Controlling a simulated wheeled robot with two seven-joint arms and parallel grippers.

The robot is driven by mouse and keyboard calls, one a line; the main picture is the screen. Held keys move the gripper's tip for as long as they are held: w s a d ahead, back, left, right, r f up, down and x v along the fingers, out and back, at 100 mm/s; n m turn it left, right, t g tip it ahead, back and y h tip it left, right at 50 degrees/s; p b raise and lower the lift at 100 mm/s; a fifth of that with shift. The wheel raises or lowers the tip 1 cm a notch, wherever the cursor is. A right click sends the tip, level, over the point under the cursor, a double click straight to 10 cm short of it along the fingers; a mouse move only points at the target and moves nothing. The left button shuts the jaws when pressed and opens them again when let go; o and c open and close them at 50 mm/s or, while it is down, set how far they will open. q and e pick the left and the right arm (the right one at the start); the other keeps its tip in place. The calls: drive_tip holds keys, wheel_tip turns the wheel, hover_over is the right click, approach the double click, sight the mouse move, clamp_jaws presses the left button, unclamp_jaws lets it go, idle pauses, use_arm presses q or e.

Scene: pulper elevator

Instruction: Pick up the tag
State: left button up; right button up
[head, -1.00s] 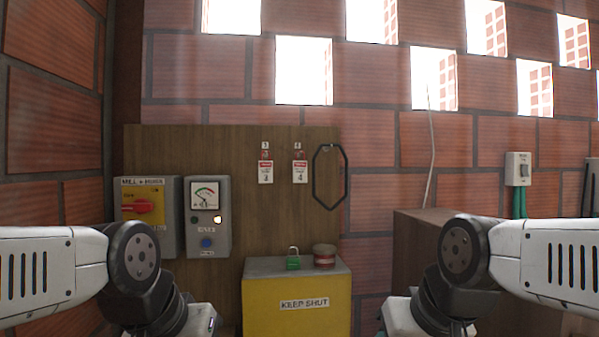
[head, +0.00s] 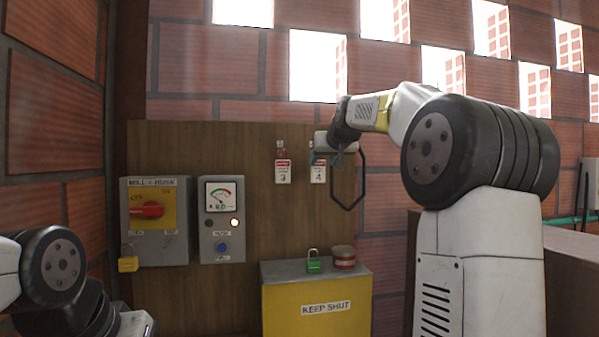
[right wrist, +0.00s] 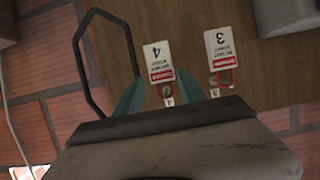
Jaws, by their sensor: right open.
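Two white tags with red headers hang from hooks on the brown wooden board. Tag 4 (head: 318,173) is on the right and tag 3 (head: 283,172) on the left. My right gripper (head: 326,156) is at the board, by the top of tag 4, partly covering it. In the right wrist view, which is upside down, tag 4 (right wrist: 157,62) shows between the open teal fingers (right wrist: 160,92), with no grip visible on it. Tag 3 (right wrist: 220,50) is outside the fingers. My left arm shows at the lower left; its gripper is out of view.
A black hexagonal loop (head: 361,182) hangs close beside the right gripper. Below stand a yellow box (head: 318,308) with a green padlock (head: 313,262) and a round tin (head: 343,257). Switch box (head: 155,220), with a yellow padlock (head: 128,264), and gauge box (head: 221,222) are left.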

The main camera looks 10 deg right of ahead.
sight(319, 167)
drive_tip(key=x, duration=0.6)
drive_tip(key=shift+f, duration=0.3)
drive_tip(key=shift+c, duration=0.5)
drive_tip(key=c, duration=0.9)
